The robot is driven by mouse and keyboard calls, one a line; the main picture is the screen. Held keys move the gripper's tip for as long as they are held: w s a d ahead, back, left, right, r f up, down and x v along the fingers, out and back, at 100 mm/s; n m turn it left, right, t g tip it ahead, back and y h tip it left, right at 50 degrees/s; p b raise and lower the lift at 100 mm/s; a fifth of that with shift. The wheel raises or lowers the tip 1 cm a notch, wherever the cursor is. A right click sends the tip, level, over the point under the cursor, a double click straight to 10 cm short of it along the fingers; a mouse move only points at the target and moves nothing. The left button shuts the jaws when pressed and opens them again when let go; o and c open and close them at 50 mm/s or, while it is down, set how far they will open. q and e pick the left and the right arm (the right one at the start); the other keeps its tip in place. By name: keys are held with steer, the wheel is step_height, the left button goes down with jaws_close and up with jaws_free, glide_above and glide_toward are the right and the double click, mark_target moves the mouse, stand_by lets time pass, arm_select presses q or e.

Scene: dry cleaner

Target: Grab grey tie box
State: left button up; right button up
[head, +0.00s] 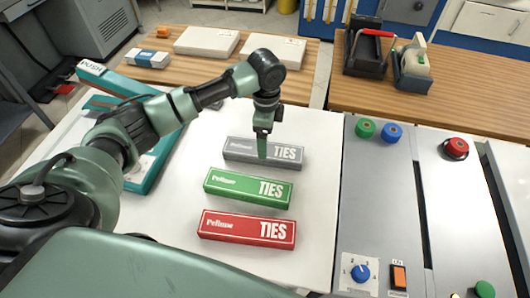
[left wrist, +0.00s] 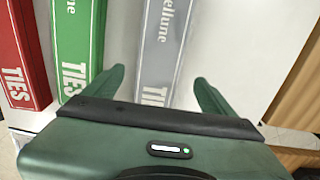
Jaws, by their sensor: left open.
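The grey tie box (head: 235,150) lies flat on the white table, at the back of a row of three long boxes. My left gripper (head: 263,150) points down over the grey box, right of its middle, and hides a small part of it. In the left wrist view the open fingers of my left gripper (left wrist: 160,76) stand on either side of the grey box (left wrist: 166,35), with clear space next to each finger. I cannot tell how far down they reach. My right gripper is not in view.
A green tie box (head: 240,188) and a red tie box (head: 240,227) lie in front of the grey one. The green box is close to one finger in the left wrist view. A teal frame (head: 160,160) lies left; a grey control panel (head: 370,200) stands right.

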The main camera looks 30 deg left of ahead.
arm_select(q)
steer(key=shift+s+f, duration=0.15)
steer(key=shift+f, duration=0.25)
steer(key=f+p, duration=0.1)
steer(key=f, duration=0.4)
steer(key=shift+d+f, duration=0.1)
steer(key=shift+d, duration=0.1)
steer(key=c, duration=1.5)
